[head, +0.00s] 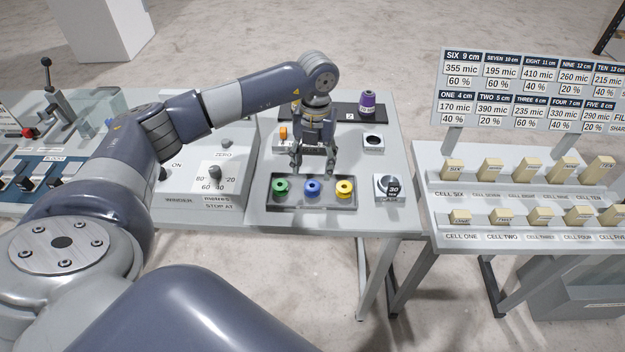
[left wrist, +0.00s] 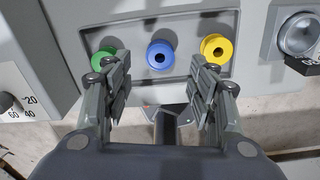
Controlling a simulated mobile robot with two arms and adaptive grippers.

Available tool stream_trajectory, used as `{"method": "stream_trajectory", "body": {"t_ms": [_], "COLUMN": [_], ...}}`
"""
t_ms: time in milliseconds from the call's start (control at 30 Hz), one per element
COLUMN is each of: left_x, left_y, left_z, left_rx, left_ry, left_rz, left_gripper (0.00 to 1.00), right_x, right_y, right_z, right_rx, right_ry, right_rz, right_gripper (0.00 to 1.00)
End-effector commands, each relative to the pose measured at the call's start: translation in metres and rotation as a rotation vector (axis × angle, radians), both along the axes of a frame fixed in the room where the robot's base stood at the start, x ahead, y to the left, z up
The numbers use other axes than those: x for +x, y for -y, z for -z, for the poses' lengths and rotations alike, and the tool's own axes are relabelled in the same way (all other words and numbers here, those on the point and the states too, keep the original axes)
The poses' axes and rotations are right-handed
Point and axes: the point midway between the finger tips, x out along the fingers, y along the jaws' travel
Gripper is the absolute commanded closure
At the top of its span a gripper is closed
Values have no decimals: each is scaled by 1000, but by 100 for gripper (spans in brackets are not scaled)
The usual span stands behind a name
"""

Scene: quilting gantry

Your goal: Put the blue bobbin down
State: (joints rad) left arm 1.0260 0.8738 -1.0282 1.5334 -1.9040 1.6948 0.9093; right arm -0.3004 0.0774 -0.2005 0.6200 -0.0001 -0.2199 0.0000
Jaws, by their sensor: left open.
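The blue bobbin (head: 312,187) sits in a dark shallow tray (head: 297,207) on the grey table, between a green bobbin (head: 280,187) and a yellow bobbin (head: 344,188). My left gripper (head: 312,172) is open and empty, just behind and above the tray. In the left wrist view the blue bobbin (left wrist: 160,55) shows beyond the gap between the open fingers (left wrist: 163,75), apart from them. There the left finger partly overlaps the green bobbin (left wrist: 104,56), and the yellow bobbin (left wrist: 216,48) lies beyond the right finger. My right gripper does not show.
A purple spool (head: 367,103) stands at the back on a dark plate. The winder panel (head: 190,185) is to the left. A second table (head: 520,238) with several cream cells is to the right.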

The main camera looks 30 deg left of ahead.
Motion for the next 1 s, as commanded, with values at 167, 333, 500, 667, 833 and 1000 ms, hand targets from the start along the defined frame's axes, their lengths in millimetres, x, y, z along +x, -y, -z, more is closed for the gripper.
{"method": "stream_trajectory", "body": {"t_ms": [167, 333, 500, 667, 833, 1000], "left_x": [2, 2, 2, 2, 2, 2], "left_y": [0, 1, 1, 1, 1, 4], "left_z": [-33, -53, -59, -59, -58, -57], "left_rx": [-1, 0, 0, 0, 0, -10], "left_ry": [4, 0, -1, -1, -1, 0], "left_rz": [0, 0, 0, 0, 0, 7], "left_gripper": [47, 47, 47, 47, 47, 47], "right_x": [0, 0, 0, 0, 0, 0], "right_y": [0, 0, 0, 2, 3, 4], "right_z": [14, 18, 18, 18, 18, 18], "right_rx": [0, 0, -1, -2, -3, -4], "right_ry": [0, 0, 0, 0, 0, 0], "right_rz": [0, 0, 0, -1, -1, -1], "right_gripper": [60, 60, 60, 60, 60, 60]}}
